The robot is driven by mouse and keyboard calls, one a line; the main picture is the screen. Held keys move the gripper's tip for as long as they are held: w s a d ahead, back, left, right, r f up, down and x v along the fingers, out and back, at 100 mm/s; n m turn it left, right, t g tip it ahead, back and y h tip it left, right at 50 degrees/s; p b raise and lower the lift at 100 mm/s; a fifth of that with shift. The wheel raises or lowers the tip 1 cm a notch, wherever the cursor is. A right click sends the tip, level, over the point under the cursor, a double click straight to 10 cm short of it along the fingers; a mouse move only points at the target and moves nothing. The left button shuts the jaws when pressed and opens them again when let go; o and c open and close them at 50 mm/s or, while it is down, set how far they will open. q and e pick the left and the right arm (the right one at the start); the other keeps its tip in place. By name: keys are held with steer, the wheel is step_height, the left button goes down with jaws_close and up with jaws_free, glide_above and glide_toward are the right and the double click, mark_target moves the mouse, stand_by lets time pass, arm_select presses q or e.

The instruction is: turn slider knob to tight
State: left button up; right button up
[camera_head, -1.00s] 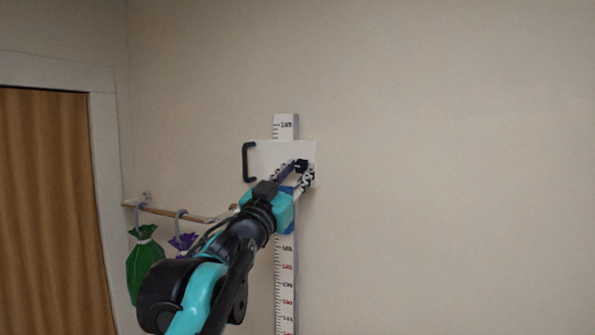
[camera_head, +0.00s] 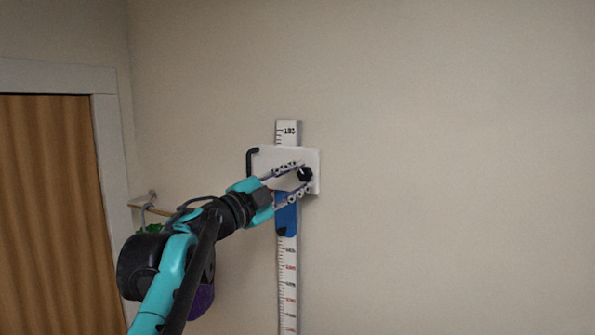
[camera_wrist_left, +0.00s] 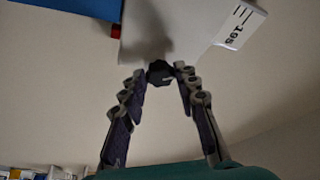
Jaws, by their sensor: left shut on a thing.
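The slider is a white plate (camera_head: 277,158) on a vertical ruler strip (camera_head: 288,265) fixed to the wall. A black knob (camera_head: 305,174) sits at the plate's right side. My left gripper (camera_head: 303,175) reaches in from the left with its fingertips at the knob. In the left wrist view the black knob (camera_wrist_left: 159,72) sits between the two fingertips, and the gripper is shut on it. The plate (camera_wrist_left: 165,32) and the ruler's top end (camera_wrist_left: 238,24) show behind it. The fingers partly hide the plate. My right gripper is not in view.
A black handle (camera_head: 251,163) is on the plate's left side. A blue piece (camera_head: 286,214) sits on the ruler below the plate. A rail (camera_head: 158,210) with hanging bags is at left, mostly behind my arm. A wooden door (camera_head: 50,210) is far left. The wall to the right is bare.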

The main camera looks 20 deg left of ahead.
arm_select(q)
steer(key=m+p, duration=0.1)
steer(key=m+g+p, duration=0.1)
steer(key=m, duration=0.1)
steer(key=shift+a+r+m, duration=0.1)
steer(key=shift+r+m, duration=0.2)
steer(key=shift+m+g+p, duration=0.7)
steer(key=shift+m+p, duration=0.05)
steer(key=shift+m, duration=0.45)
steer(key=o, duration=1.1)
steer(key=shift+o, duration=0.2)
steer(key=v, duration=1.2)
steer(key=shift+s, duration=0.1)
